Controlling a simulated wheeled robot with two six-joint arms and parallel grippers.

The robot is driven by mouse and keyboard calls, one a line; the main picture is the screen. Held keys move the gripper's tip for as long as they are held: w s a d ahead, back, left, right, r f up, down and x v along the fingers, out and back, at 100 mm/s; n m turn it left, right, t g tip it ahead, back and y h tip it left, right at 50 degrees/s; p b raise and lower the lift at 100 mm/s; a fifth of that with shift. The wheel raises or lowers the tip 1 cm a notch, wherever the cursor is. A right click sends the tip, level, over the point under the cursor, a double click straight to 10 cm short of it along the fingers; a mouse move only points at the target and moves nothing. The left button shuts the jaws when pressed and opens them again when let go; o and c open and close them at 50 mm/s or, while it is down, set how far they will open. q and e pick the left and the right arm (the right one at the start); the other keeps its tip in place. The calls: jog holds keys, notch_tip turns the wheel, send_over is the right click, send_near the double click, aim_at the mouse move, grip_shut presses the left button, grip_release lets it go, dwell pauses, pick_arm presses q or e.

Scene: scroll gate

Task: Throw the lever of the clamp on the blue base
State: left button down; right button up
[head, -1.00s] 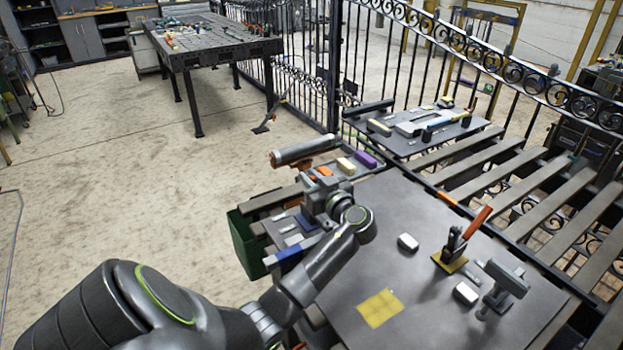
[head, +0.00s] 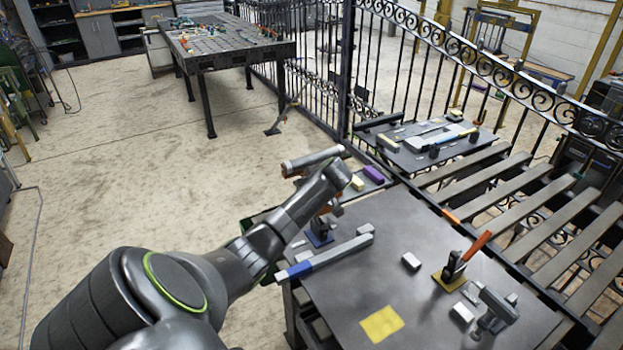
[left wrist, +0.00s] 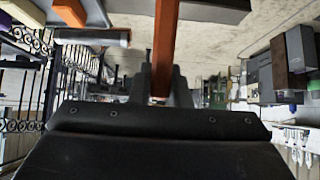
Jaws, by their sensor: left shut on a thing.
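The clamp on the blue base (head: 319,239) stands at the left side of the grey table. Its dark body (head: 321,226) shows just below my left wrist. My left arm reaches over it from the left, and the wrist hides much of the clamp's upper part. In the left wrist view an orange lever handle (left wrist: 165,45) runs between the fingers of my left gripper (left wrist: 162,88), which is shut on it. A second clamp with an orange lever (head: 478,244) stands on a yellow base (head: 450,281) to the right. My right gripper is not in view.
A grey bar with a blue end (head: 300,269) lies close to the blue base. White blocks (head: 411,261), a yellow square (head: 382,324) and a grey T-shaped piece (head: 497,305) are further right. A slatted bench (head: 500,190) and iron gate (head: 440,55) stand behind.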

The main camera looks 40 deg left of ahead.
pick_arm(q)
jog(key=shift+w+a+f+g+h+p, duration=0.25)
jog(key=shift+a+f+h+p, duration=0.15)
jog(key=shift+a+f+h, duration=0.25)
jog(key=shift+w+a+f+g+h+p, duration=0.1)
jog(key=shift+a+f+g+h+p, duration=0.2)
jog(key=shift+a+h, duration=0.4)
jog(key=shift+d+f+h, duration=0.1)
jog(key=shift+d+h, duration=0.05)
jog(key=shift+h, duration=0.1)
jog(key=c, duration=1.4)
grip_release()
jog(key=shift+f, duration=0.1)
jog(key=shift+o, duration=0.2)
